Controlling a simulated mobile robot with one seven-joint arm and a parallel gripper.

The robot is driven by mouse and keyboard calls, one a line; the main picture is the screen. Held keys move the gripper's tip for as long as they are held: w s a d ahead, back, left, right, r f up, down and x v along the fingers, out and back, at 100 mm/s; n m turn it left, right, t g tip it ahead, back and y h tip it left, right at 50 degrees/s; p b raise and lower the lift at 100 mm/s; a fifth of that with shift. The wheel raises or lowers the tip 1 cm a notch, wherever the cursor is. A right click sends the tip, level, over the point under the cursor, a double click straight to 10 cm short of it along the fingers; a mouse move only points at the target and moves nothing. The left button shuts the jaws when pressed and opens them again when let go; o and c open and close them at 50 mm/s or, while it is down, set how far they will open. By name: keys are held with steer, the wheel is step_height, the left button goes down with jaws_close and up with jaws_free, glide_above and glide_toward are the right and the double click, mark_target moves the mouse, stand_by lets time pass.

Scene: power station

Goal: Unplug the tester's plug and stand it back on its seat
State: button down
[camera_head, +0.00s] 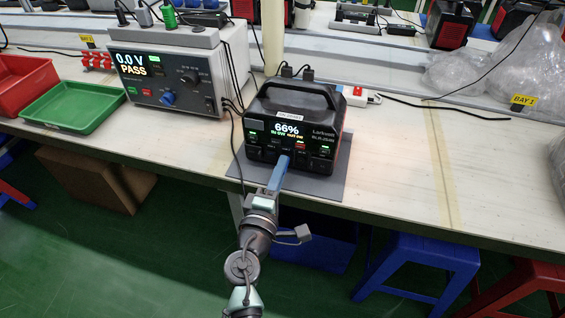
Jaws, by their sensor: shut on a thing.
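The power station (318,108) is a black box with a top handle, standing on a dark grey mat (334,178). Its lit display reads 66%. My gripper (284,164) reaches up to the lower middle of its front panel and is shut there. What it holds, likely the tester's plug, is too small and covered to make out. The tester (170,82) is a grey box at the left, reading 0.0 V and PASS. Black cables run from its right side, one down beside the power station. I cannot make out the plug's seat for certain.
Two black plugs (307,74) stand up behind the power station's handle. A white power strip (361,95) lies behind at right. A green tray (70,108) and a red bin (25,82) are at left. The bench right of the mat is largely clear. Blue stools (424,252) stand below.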

steer(key=shift+s, duration=0.1)
steer(key=shift+v, duration=1.9)
steer(key=shift+s+f, duration=0.1)
